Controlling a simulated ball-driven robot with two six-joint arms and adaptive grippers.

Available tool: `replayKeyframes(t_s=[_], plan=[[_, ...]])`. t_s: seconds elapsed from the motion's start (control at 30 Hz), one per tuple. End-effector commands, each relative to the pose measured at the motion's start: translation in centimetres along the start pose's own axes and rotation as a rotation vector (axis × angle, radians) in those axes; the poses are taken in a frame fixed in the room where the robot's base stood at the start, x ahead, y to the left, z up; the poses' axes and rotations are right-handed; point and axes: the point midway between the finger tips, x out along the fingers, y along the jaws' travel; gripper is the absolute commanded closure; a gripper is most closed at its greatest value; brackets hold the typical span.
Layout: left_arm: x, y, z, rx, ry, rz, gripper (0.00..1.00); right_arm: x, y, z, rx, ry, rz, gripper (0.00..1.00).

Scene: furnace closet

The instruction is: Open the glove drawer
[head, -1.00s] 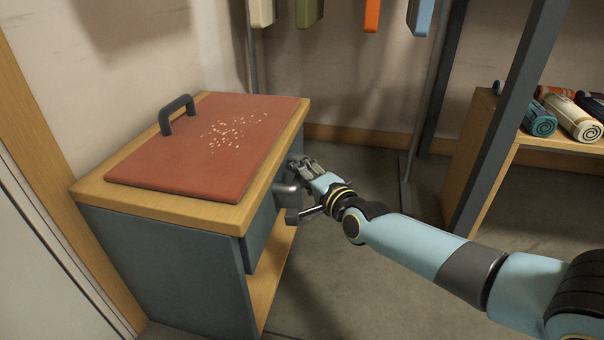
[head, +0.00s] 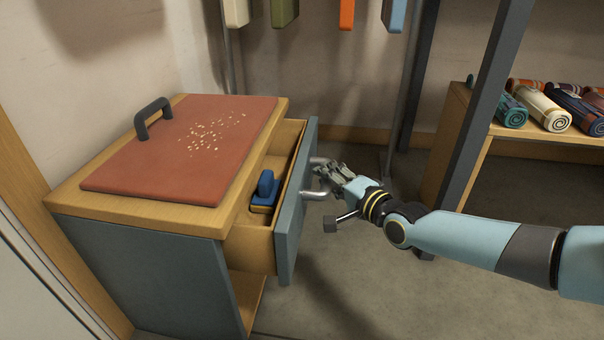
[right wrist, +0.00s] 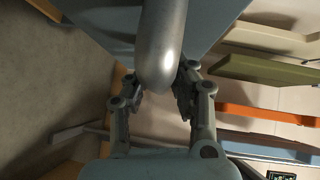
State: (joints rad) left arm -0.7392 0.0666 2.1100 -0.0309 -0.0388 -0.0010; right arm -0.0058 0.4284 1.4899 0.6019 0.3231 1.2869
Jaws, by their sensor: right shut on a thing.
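The glove drawer (head: 296,200) is pulled part way out of the wooden cabinet (head: 140,214). Its front is blue-grey with a metal bar handle (head: 311,194). A blue object (head: 265,192) lies inside the drawer; the rest of the inside is partly hidden under the cabinet top. My right gripper (head: 330,177) is shut on the handle, in front of the drawer. In the right wrist view the handle (right wrist: 162,50) runs between the two fingers. My left gripper is not in view.
A red-brown board (head: 185,150) with a dark handle and pale crumbs lies on the cabinet top. A dark post (head: 485,110) and a wooden shelf with rolled mats (head: 545,108) stand at the right. The floor before the drawer is clear.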

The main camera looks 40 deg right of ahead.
Motion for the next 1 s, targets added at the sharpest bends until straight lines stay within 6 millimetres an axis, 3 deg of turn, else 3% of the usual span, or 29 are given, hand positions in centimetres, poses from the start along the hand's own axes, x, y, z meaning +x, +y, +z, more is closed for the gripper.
replayKeyframes(t_s=[0.1,0.33,0.87,0.9,1.0], plan=[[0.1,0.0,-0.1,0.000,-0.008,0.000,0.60,-1.8,0.8,-1.6,0.000,-0.001,0.010,1.00],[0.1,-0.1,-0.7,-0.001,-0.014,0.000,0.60,-3.8,1.4,-3.6,0.002,0.000,0.010,1.00],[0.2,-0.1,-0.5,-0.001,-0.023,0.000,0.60,-4.4,1.6,-4.2,0.003,0.001,0.010,1.00],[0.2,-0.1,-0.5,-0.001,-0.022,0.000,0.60,-4.4,1.6,-4.2,0.003,0.001,0.010,0.73],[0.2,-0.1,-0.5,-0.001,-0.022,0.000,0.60,-4.4,1.5,-4.2,0.003,0.001,0.008,0.60]])
